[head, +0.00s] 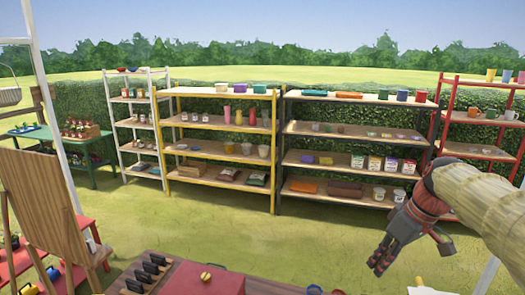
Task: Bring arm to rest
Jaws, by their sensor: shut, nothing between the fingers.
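My arm (478,203) reaches in from the right edge of the head view. My gripper (380,262) hangs at its end, pointing down and to the left. It is shut and empty.
A yellow shelf (274,155), a dark-framed shelf (283,160), a white shelf (108,115) and a red shelf (440,110) stand along a hedge. A wooden board (40,205) stands at left. A table with dark-handled items (145,272) is at the bottom. Open grass lies between.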

